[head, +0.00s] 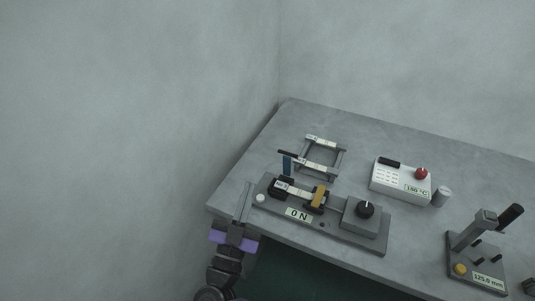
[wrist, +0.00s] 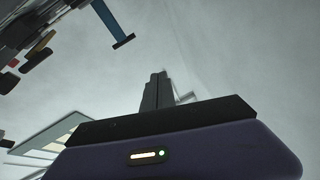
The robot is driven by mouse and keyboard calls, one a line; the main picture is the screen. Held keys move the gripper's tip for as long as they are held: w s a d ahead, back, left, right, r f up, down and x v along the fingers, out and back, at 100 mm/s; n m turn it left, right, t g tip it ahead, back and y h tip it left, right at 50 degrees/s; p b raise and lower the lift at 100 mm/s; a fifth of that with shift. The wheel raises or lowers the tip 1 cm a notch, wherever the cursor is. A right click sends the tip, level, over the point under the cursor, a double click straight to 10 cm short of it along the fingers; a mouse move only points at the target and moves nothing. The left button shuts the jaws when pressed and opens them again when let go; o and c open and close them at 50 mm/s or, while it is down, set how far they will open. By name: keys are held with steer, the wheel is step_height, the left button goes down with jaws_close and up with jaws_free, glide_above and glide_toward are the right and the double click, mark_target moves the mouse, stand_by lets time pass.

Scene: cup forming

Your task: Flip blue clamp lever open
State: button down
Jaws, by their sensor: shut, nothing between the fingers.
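The blue clamp lever (head: 287,165) stands roughly upright at the left end of the test fixture (head: 375,243), beside a black clamp block (head: 281,187). A dark crossbar caps its top. In the wrist view the blue lever (wrist: 108,18) shows at the upper left, ending in its dark crossbar. My gripper (head: 247,188) is shut and empty, left of the fixture and lever, over the table's left front edge. In the wrist view its closed fingers (wrist: 158,88) point away, apart from the lever.
The fixture carries a "0 N" label (head: 298,215), a yellow-brown clamp part (head: 320,195) and a black knob (head: 365,209). A grey frame rack (head: 341,160) stands behind. A white "100 °C" box (head: 389,181) and a lever gauge (head: 470,265) stand right. The table's back left is clear.

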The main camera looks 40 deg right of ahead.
mark_target(287, 164)
steer(key=shift+w+d+f+n+g+h+p, duration=0.2)
steer(key=shift+d+g+p, duration=0.35)
steer(key=shift+d, duration=1.8)
steer(key=shift+w+d+f+g+h+p, duration=0.1)
steer(key=shift+w+d+g+p, duration=0.35)
steer(key=shift+d, duration=1.9)
steer(key=shift+w+d+f+n+g+h+p, duration=0.15)
steer(key=shift+d+g+p, duration=0.5)
steer(key=shift+d, duration=1.7)
